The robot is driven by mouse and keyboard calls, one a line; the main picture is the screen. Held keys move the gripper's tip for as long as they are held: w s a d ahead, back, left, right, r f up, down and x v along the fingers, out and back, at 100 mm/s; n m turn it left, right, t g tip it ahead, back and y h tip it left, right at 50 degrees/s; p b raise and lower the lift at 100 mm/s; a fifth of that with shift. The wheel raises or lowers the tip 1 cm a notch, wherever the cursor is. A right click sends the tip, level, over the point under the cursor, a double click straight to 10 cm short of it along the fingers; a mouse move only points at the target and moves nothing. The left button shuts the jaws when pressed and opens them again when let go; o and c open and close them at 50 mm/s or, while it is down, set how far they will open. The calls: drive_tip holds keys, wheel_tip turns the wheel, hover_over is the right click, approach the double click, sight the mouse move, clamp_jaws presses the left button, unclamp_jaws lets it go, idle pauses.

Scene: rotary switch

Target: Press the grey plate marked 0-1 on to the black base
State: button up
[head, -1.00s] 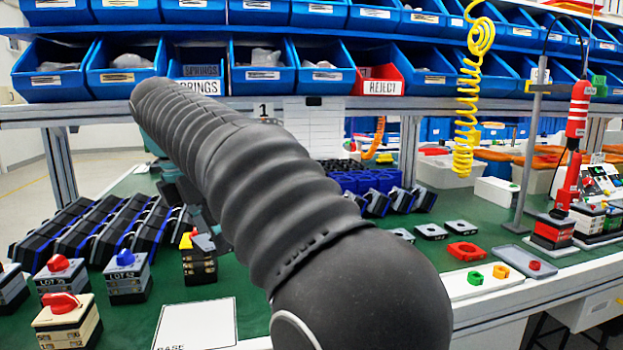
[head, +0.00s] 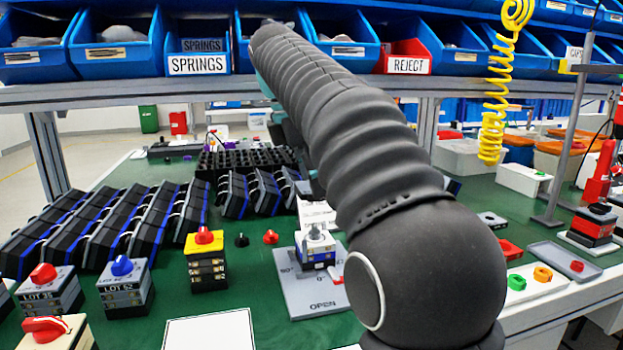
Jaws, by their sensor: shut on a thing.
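My arm crosses the head view and hides much of my gripper (head: 314,231), whose tips show small beside the arm. It is shut on a small grey plate (head: 317,246), held over a dark blue-black base (head: 316,262). The base stands on a grey fixture board (head: 300,296) marked OPEN. The plate looks level and very near or touching the base; I cannot tell if it is seated. The 0-1 marking is too small to read.
A yellow-topped stack with a red knob (head: 206,262) stands left of the board. A black knob (head: 241,240) and a red knob (head: 270,237) lie behind it. Lot stacks (head: 124,288) stand at left. A white sheet (head: 210,331) lies in front. Blue bins hang above.

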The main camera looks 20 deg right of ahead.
drive_tip(key=shift+f, duration=0.2)
drive_tip(key=shift+f+b, duration=1.35)
drive_tip(key=shift+f, duration=0.9)
drive_tip(key=shift+f+b, duration=0.95)
drive_tip(key=shift+f, duration=1.05)
drive_tip(key=o, duration=1.1)
